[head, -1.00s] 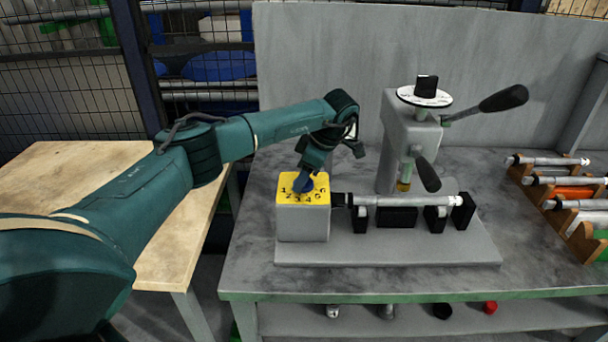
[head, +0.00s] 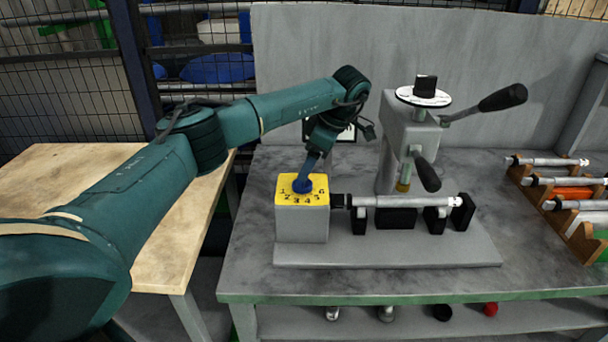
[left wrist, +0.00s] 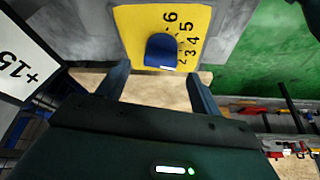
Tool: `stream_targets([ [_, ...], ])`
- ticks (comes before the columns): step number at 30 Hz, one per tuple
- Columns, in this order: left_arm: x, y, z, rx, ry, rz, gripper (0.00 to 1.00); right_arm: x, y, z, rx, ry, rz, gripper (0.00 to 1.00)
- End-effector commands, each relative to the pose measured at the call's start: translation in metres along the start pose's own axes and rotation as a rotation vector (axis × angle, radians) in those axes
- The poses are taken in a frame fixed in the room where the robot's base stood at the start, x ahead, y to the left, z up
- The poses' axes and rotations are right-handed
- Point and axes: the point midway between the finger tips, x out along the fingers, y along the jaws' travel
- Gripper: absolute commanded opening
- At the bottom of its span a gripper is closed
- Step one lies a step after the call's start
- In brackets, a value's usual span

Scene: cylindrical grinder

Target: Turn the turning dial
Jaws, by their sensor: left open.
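The turning dial is a blue knob (head: 302,186) on a yellow plate (head: 318,182) numbered 1 to 6, on top of a grey box (head: 302,222). In the left wrist view the dial (left wrist: 162,50) shows a small white mark on its lower edge, near the 2. My left gripper (head: 311,170) is just above the dial, pointing down. In the left wrist view the fingers of my left gripper (left wrist: 158,88) are open with nothing between them, and the dial appears beyond their tips. Contact cannot be told. My right gripper is not in view.
A metal shaft (head: 405,202) lies on black supports right of the box. Behind it stands a grey press (head: 412,135) with a black-handled lever (head: 503,97). A wooden rack (head: 575,232) with several shafts is at the right. A wooden table (head: 110,170) is at the left.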

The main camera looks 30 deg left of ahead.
Motion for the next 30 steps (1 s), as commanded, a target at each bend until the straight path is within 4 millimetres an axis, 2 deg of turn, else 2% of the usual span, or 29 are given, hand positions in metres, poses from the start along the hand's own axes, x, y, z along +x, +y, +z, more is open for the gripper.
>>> stream_targets([
  [1,-0.013,0.001,0.001,-0.001,-0.001,0.005,0.65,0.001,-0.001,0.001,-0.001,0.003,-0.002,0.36],
  [6,-0.048,0.001,0.001,-0.001,0.0,0.003,0.65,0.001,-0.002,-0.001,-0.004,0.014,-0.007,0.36],
  [12,-0.074,0.0,0.0,-0.002,0.001,0.001,0.65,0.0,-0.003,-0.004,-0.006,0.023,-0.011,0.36],
  [17,-0.081,0.0,-0.001,-0.002,0.001,0.0,0.65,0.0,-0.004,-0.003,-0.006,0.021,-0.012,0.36],
  [30,-0.081,0.0,0.0,-0.001,0.001,-0.001,0.65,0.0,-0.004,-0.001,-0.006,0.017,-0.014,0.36],
])
